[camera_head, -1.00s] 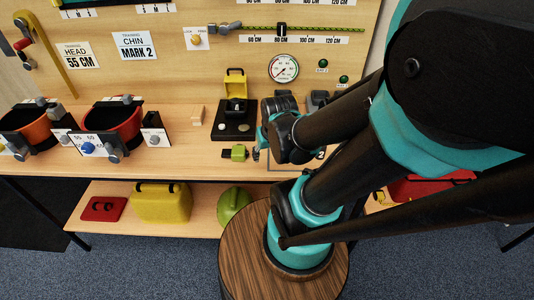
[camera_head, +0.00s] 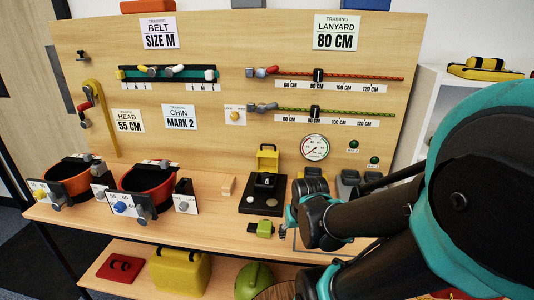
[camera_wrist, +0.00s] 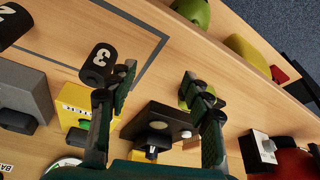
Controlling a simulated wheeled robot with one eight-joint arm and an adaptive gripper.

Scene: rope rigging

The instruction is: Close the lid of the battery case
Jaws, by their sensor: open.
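The battery case (camera_head: 264,183) appears to be the small dark box on a black base plate (camera_head: 253,206) on the bench, with its yellow lid (camera_head: 267,158) raised upright at the back. In the wrist view, the black base plate (camera_wrist: 140,118) lies beyond and between my fingers; the lid is mostly hidden there. My gripper (camera_wrist: 158,75) is open with nothing between its fingertips. In the head view, my gripper (camera_head: 292,215) is just right of the base plate, partly hidden by my own arm. I see no contact with the lid.
A small green object (camera_head: 262,228) lies in front of the base plate. A black cylinder marked 3 (camera_wrist: 98,63) and a yellow labelled box (camera_wrist: 72,105) stand near my left finger.

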